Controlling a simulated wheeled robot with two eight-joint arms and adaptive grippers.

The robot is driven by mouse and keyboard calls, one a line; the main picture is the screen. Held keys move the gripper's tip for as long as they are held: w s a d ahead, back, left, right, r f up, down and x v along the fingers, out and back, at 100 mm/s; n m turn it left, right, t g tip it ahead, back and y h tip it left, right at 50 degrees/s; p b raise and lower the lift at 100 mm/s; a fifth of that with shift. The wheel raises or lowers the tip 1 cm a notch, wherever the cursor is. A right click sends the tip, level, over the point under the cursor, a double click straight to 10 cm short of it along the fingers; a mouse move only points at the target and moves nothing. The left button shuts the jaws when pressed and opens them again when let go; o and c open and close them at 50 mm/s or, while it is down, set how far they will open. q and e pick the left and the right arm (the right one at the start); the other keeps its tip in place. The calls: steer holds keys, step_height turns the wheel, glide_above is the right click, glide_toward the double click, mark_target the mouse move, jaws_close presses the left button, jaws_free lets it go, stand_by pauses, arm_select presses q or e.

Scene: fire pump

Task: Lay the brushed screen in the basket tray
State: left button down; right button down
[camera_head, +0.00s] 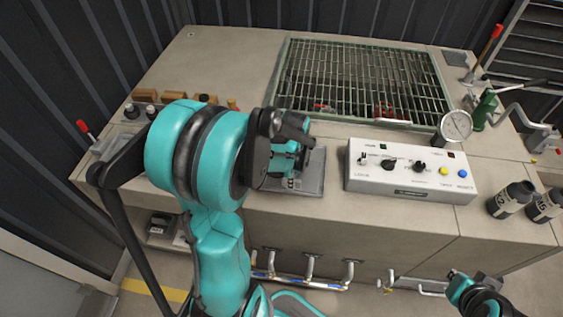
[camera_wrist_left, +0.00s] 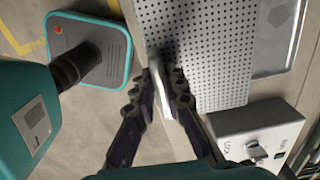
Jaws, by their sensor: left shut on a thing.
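A grey perforated sheet, which looks like the screen (camera_wrist_left: 212,50), fills the upper middle of the wrist view. My left gripper (camera_head: 291,160), also in the wrist view (camera_wrist_left: 163,90), is shut on a pale grip piece at its left edge. A flat grey tray (camera_wrist_left: 275,42), probably the basket tray, shows beyond the sheet. In the head view a grey flat piece (camera_head: 314,173) lies under my left gripper; I cannot tell there screen from tray. Contact between screen and tray is unclear. My right gripper (camera_head: 462,286) is low at the right, its jaws unclear.
The white control box (camera_head: 411,172) stands right of the grey piece. A green grating (camera_head: 355,80) covers the pit behind. A gauge (camera_head: 457,125) and black bottles (camera_head: 510,199) stand at the right. Pipes (camera_head: 305,270) run below the counter front.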

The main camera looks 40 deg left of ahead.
mark_target(279, 185)
arm_select(q)
steer(key=a+m, duration=0.1)
steer(key=s+a+r+m, duration=0.1)
steer(key=s+m, duration=0.1)
steer(key=shift+s+a+r+p, duration=0.15)
steer(key=shift+a+r+p, duration=0.1)
steer(key=shift+a+p, duration=0.15)
steer(key=shift+a+m, duration=0.2)
steer(key=shift+m, duration=0.2)
steer(key=w+a+f+b, duration=0.1)
steer(key=w+a+f, duration=0.1)
steer(key=a, duration=0.1)
steer(key=w+a+f+b, duration=0.1)
steer(key=w+a+f, duration=0.1)
steer(key=w+a, duration=0.1)
steer(key=w+a+f+b, duration=0.1)
steer(key=w+a+f, duration=0.1)
steer(key=f, duration=0.1)
steer(key=shift+w+a, duration=0.15)
steer(key=shift+a, duration=0.25)
step_height(279, 185, down, 4)
steer(key=shift+f+b, duration=0.1)
steer(key=shift+b, duration=0.8)
steer(key=c, duration=1.6)
jaws_free()
